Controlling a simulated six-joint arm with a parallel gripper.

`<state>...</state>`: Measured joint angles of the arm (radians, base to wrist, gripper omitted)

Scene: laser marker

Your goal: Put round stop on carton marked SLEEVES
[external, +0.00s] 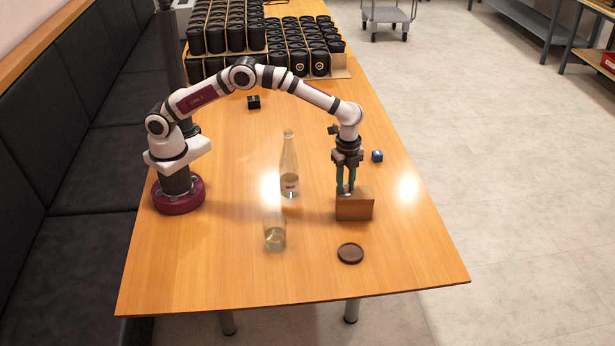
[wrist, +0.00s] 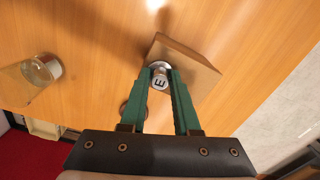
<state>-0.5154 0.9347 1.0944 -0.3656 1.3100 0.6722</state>
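The round stop (wrist: 160,75) looks like a small silver cylinder with a dark "E" on its pale end face. In the wrist view it sits between my green fingertips, which touch it on both sides. My gripper (external: 346,191) points down over a brown carton (external: 354,208), with the stop small and pale between its fingers. The carton (wrist: 190,68) lies just under and beside the stop in the wrist view. No SLEEVES marking is readable on it. I cannot tell whether the stop touches the carton's top.
A dark round coaster (external: 350,254) lies in front of the carton. A glass tumbler (external: 275,236) and a clear bottle (external: 289,166) stand to the left. Several black canisters (external: 299,62) fill the far end.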

